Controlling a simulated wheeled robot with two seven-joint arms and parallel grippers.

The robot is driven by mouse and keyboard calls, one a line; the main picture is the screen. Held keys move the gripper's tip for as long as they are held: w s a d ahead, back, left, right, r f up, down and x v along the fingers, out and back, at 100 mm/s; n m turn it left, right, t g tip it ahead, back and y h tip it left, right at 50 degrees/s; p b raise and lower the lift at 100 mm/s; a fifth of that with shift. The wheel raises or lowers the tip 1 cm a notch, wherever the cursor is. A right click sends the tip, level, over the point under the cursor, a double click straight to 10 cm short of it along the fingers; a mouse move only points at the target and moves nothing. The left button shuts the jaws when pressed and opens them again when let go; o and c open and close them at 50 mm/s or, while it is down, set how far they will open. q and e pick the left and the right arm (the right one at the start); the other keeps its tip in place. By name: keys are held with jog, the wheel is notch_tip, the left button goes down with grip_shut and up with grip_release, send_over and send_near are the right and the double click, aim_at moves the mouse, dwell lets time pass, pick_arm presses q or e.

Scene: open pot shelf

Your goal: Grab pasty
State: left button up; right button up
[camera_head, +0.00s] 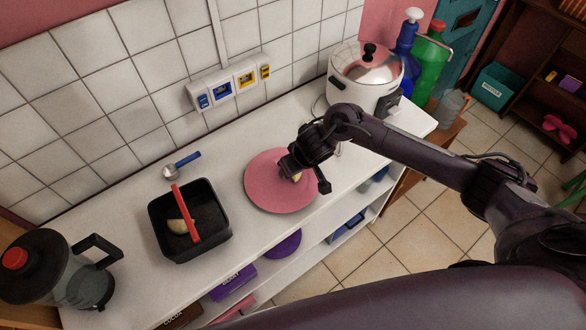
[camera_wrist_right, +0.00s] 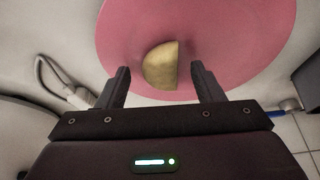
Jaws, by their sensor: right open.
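A yellowish half-round pasty (camera_wrist_right: 161,66) lies on the round pink plate (camera_head: 262,192) on the white counter. In the head view only a small bit of this pasty (camera_head: 297,177) shows past my gripper. My right gripper (camera_head: 305,178) is over the plate, open. In the right wrist view its two fingers (camera_wrist_right: 159,76) stand to either side of the pasty with a gap on each side. A second pasty (camera_head: 178,226) lies in a square black pan (camera_head: 201,252) to the left, beside a red-handled utensil (camera_head: 187,213). My left gripper is not in view.
A blue-handled scoop (camera_head: 182,165) lies behind the pan. A blender jug (camera_head: 75,280) stands at the far left. A white cooker (camera_head: 365,72) and green and blue bottles (camera_head: 430,62) stand at the right end. A tiled wall with a socket panel (camera_head: 229,86) backs the counter.

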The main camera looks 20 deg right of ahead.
jog(key=shift+w+f, duration=0.1)
jog(key=shift+f, duration=0.05)
jog(key=c, duration=1.1)
